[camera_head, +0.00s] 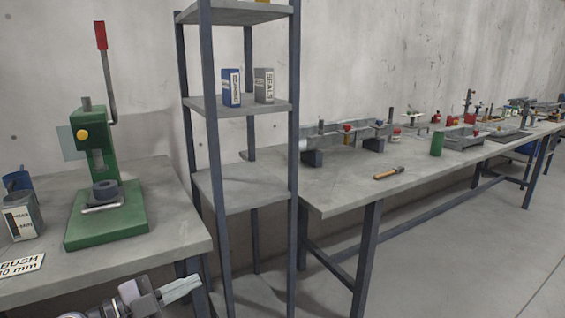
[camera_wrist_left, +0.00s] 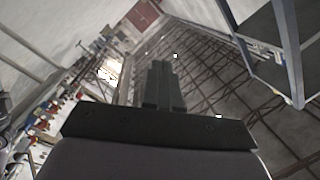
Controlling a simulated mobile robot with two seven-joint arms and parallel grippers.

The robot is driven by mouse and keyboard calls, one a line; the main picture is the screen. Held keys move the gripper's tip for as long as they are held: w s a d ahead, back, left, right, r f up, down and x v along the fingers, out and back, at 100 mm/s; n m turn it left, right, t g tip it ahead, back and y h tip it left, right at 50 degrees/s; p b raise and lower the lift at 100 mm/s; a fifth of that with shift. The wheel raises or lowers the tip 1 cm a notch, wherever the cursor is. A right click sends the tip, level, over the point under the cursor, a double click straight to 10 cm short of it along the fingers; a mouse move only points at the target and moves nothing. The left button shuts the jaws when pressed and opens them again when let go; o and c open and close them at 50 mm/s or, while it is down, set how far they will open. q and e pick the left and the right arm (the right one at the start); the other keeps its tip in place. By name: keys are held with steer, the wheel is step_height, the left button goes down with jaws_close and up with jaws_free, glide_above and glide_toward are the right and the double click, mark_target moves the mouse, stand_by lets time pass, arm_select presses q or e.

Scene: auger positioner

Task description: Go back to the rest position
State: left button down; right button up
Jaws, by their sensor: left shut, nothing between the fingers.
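My left gripper (camera_head: 180,290) shows at the bottom of the head view, in front of the left workbench's front edge. Its fingers are shut together with nothing between them. In the left wrist view the left gripper (camera_wrist_left: 163,85) points away over the floor, its fingers closed against each other. It appears clear of the bench and the shelf. My right gripper is in neither view.
The left bench (camera_head: 165,235) bears a green press (camera_head: 105,185) with a red-handled lever. A grey shelf rack (camera_head: 240,190) stands to its right. A long bench (camera_head: 345,195) with several tools runs to the far right. Open floor (camera_head: 450,260) lies in front.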

arm_select(q)
steer(key=s+a+f+n+g+y+p, duration=0.1)
steer(key=s+f+n+y+p, duration=0.3)
steer(key=s+f+n+y, duration=0.7)
steer(key=s+f+n, duration=0.6)
steer(key=s+f, duration=0.3)
steer(key=s, duration=0.3)
steer(key=shift+s+a+n+y+p, duration=0.15)
steer(key=shift+a+n+y+p, duration=0.15)
steer(key=shift+a+n+p, duration=0.1)
